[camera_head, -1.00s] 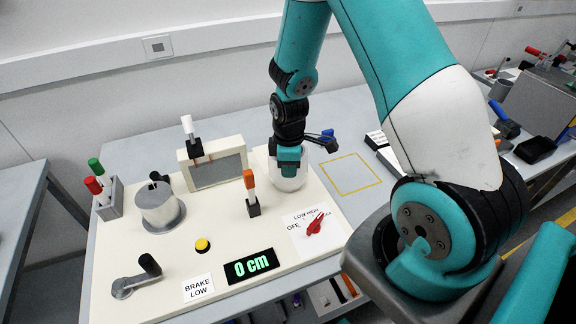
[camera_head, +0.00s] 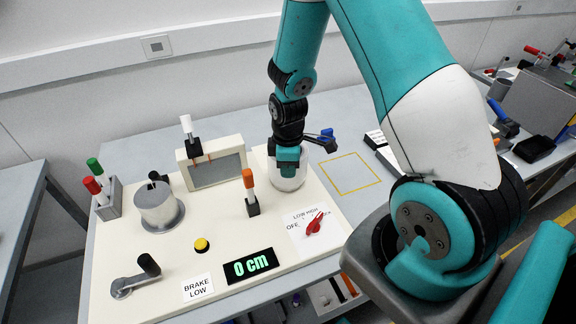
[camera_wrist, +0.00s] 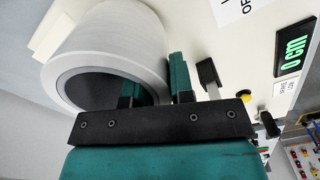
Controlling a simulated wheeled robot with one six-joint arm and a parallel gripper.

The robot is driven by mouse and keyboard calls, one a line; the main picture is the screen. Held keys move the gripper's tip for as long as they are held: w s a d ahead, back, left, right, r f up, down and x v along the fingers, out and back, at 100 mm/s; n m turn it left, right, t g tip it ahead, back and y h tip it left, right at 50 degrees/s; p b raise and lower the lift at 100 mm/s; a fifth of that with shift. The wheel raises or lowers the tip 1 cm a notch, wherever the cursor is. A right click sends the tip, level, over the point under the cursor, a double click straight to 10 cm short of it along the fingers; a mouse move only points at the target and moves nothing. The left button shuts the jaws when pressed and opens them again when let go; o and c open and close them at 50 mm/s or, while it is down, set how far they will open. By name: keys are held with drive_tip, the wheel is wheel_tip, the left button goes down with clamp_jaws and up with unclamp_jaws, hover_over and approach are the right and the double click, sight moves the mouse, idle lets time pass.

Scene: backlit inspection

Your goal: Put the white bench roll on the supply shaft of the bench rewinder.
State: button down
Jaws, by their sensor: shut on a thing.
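The white bench roll (camera_head: 287,182) is at the right back of the cream rewinder board (camera_head: 226,224), below my gripper (camera_head: 287,167). In the wrist view the roll (camera_wrist: 107,38) shows its thick pale wall and dark bore. My gripper (camera_wrist: 159,80) is shut on the roll's wall, one finger at the bore and the other outside. I cannot tell whether the roll touches the board. No supply shaft shows clearly at the roll; anything beneath or inside it is hidden. A grey drum on a round flange (camera_head: 157,206) stands at the board's left.
A framed grey window (camera_head: 216,170) stands between drum and roll. An orange-topped post (camera_head: 250,190) rises just left of the roll. A red knob (camera_head: 315,223), a "0 cm" display (camera_head: 250,266), a yellow button (camera_head: 201,245) and a crank (camera_head: 136,277) are in front.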

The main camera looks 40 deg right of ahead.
drive_tip(key=shift+r, duration=0.15)
drive_tip(key=c, duration=0.9)
unclamp_jaws()
wheel_tip(320, 180, up, 17)
drive_tip(key=b, duration=0.2)
drive_tip(key=shift+r, duration=0.2)
drive_tip(key=s+a+r+m+y+b, duration=0.1)
drive_tip(key=s+a+r+y, duration=0.1)
drive_tip(key=s+a, duration=0.7)
drive_tip(key=s+a+r+m+y+b, duration=0.1)
drive_tip(key=s+a+r+m+y, duration=0.1)
drive_tip(key=s+a, duration=0.7)
drive_tip(key=shift+s+a+r, duration=0.2)
drive_tip(key=shift+a+r, duration=0.15)
drive_tip(key=shift+a, duration=0.6)
